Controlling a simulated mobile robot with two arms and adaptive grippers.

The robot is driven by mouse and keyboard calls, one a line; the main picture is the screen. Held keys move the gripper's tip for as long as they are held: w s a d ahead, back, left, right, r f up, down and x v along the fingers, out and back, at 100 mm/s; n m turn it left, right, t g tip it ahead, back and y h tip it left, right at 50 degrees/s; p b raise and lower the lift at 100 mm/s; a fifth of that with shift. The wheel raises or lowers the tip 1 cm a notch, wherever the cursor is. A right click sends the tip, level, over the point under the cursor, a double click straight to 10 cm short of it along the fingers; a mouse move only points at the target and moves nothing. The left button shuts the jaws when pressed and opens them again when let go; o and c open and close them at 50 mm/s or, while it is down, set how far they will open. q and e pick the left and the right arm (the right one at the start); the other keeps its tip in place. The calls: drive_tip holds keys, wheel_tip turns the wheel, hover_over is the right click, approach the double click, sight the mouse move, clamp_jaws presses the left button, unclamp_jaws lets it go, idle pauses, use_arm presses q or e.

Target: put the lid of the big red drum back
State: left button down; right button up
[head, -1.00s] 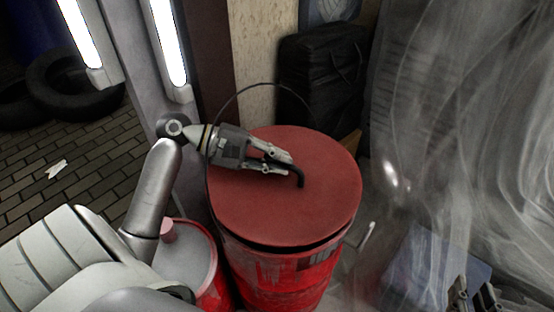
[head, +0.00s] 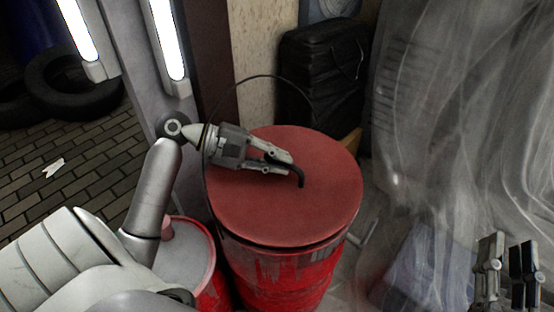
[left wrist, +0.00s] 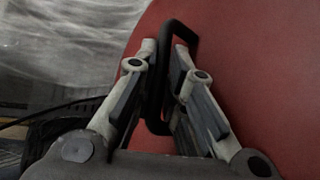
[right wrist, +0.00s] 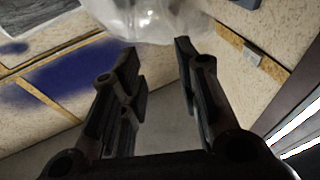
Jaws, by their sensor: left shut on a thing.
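The big red drum (head: 285,280) stands in the middle of the head view. Its round red lid (head: 315,215) lies over the top, looking nearly level with the rim; a thin dark line runs under its front edge. I cannot tell whether it is fully seated all round. My left gripper (head: 280,165) is shut on the lid's black handle (head: 301,180), which also shows between the fingers in the left wrist view (left wrist: 185,30). My right gripper (head: 507,255) is open and empty, apart from the drum at lower right; its spread fingers show in the right wrist view (right wrist: 160,75).
A smaller red drum (head: 187,255) with a grey top stands close at left, under my left arm. A thin dark hoop (head: 262,77) rises behind the big drum. A black bag (head: 320,75) stands behind, translucent sheeting (head: 450,120) hangs at right, and tyres (head: 75,85) lie far left.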

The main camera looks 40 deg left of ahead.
use_arm(q)
drive_tip(key=shift+f+b, duration=0.65)
drive_tip(key=shift+b, duration=0.3)
drive_tip(key=shift+f, duration=0.1)
use_arm(e)
drive_tip(key=s+r+t+y, duration=0.2)
drive_tip(key=s+r+t, duration=0.3)
drive_tip(key=r, duration=0.3)
drive_tip(key=shift+s+d+r+t, duration=0.15)
drive_tip(key=shift+s+r+t, duration=0.05)
drive_tip(key=shift+t, duration=0.3)
use_arm(q)
drive_tip(key=shift+f, duration=0.5)
use_arm(e)
drive_tip(key=shift+s+r, duration=0.1)
drive_tip(key=shift+s, duration=0.05)
use_arm(q)
drive_tip(key=c, duration=1.4)
unclamp_jaws()
drive_tip(key=shift+s+f, duration=0.1)
drive_tip(key=shift+f, duration=0.05)
drive_tip(key=shift+s+a, duration=0.1)
drive_tip(key=shift+a, duration=0.1)
wheel_tip(320, 180, up, 5)
hover_over(229, 173)
